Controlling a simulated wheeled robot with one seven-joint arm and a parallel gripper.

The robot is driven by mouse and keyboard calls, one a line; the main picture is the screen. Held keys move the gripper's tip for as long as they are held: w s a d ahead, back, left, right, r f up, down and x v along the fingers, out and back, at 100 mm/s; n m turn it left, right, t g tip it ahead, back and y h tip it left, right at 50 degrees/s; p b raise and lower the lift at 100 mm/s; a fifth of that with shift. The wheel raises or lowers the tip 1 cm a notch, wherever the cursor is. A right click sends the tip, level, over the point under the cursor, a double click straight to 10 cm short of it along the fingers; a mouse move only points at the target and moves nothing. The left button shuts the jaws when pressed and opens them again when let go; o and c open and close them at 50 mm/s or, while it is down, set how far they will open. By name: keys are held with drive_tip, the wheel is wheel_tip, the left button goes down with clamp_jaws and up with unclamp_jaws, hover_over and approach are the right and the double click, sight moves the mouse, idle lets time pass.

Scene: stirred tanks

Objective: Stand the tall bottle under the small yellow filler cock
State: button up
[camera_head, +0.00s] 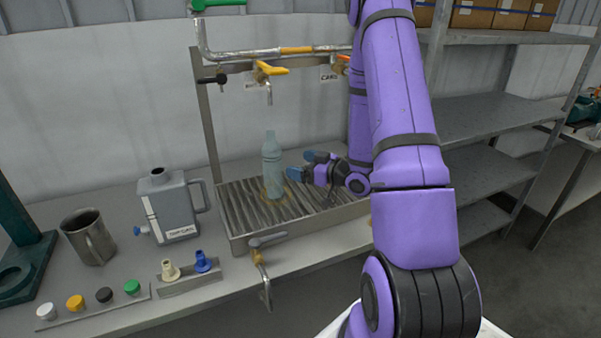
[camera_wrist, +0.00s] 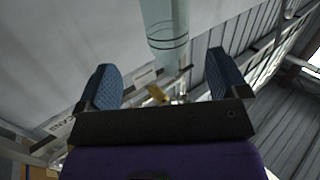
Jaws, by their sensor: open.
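The tall bottle (camera_head: 271,168), pale blue-green and see-through, stands upright on the slatted drip tray (camera_head: 237,215). The small yellow filler cock (camera_head: 268,69) is on the pipe above, and its spout end appears straight over the bottle's neck with a clear gap between. My gripper (camera_head: 304,166) is open, just right of the bottle at mid height, its blue fingertips pointing towards it.
A second cock with an orange handle (camera_head: 342,64) is partly hidden by my arm. A black-handled valve (camera_head: 213,79) sits left. A grey jug (camera_head: 170,208), a metal mug (camera_head: 89,238) and coloured caps (camera_head: 104,295) stand left. A lever tap (camera_head: 262,262) juts out in front.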

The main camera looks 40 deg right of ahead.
sight(280, 162)
drive_tip(key=shift+s+a+f+t+y, duration=0.15)
drive_tip(key=shift+s+f+t+y, duration=0.15)
drive_tip(key=shift+s+f, duration=0.25)
drive_tip(key=x, duration=1)
drive_tip(key=shift+w+a, duration=0.15)
drive_tip(key=shift+w, duration=0.2)
drive_tip(key=c, duration=0.9)
drive_tip(key=o, duration=0.9)
